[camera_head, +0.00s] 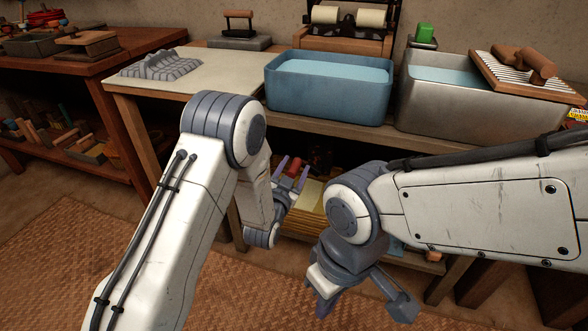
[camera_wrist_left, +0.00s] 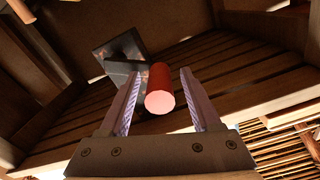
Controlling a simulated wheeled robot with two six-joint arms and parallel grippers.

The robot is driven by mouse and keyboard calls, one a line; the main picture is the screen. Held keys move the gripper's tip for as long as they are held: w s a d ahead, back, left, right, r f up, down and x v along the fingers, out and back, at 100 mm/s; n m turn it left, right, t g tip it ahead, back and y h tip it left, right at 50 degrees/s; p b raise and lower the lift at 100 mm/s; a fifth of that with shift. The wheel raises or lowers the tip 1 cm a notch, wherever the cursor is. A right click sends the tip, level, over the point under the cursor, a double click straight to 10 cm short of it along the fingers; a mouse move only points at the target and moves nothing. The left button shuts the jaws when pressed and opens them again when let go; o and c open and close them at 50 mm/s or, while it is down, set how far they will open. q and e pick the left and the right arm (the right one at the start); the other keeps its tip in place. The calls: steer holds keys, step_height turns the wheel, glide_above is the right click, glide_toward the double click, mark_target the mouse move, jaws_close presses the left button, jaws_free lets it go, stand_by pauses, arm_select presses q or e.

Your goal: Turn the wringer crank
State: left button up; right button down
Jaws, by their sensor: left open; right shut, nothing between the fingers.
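A wooden frame with two cream rollers (camera_head: 347,16), which looks like the wringer, stands at the back of the bench, cut off by the top edge. I cannot make out a crank on it. My left gripper (camera_head: 291,172) is open below the bench's front edge. A red cylinder (camera_wrist_left: 160,88) with a pale end lies between its fingers (camera_wrist_left: 160,100) in the left wrist view, not gripped. A dark metal plate (camera_wrist_left: 120,55) is behind the cylinder; whether they join is unclear. My right gripper (camera_head: 324,302) is shut and empty, low in front of the bench.
A blue basin (camera_head: 328,103) and a grey metal tub (camera_head: 455,118), both holding water, stand on the bench. A ribbed washboard (camera_head: 490,70) leans over the tub. A grey ridged block (camera_head: 160,64) lies at the left. A woven mat (camera_head: 60,270) covers the floor.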

arm_select(q)
jaws_close()
stand_by(1.4)
